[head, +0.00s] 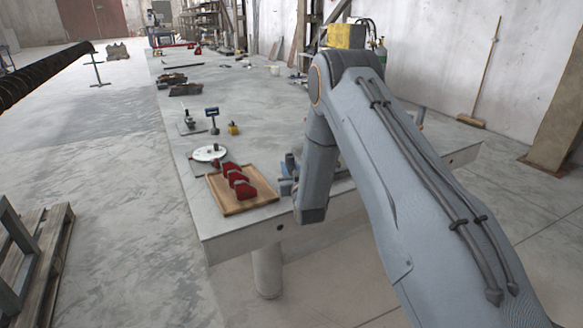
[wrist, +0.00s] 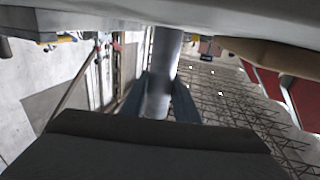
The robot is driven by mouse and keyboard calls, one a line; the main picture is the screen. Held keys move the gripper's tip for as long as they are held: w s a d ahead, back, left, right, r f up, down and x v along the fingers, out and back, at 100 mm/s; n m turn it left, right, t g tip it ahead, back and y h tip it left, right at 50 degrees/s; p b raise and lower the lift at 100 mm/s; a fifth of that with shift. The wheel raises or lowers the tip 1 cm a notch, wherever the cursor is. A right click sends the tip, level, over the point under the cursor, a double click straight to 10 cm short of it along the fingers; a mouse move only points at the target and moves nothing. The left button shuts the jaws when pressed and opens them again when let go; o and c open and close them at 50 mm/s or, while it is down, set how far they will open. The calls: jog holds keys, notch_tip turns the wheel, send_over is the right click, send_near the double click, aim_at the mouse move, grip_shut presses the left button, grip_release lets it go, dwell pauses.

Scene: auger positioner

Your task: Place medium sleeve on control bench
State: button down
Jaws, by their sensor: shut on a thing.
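The medium sleeve (wrist: 166,52) appears to be the plain grey cylinder in the wrist view. My gripper (wrist: 160,85) is shut on it, with a dark finger on each side. The sleeve's far end reaches the grey surface along the top of that view; I cannot tell whether it touches.
A wooden tray (head: 227,206) with red clamps (head: 238,181) lies at the near bench corner. A white disc (head: 208,153), a blue gauge (head: 212,114) and a small yellow item (head: 233,129) stand behind it. A pallet (head: 45,250) is on the floor at left.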

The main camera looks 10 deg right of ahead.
dwell(0.3)
jog(key=c, duration=1.8)
grip_release()
jog(key=shift+f, duration=0.2)
jog(key=o, duration=0.4)
jog(key=shift+r, duration=0.1)
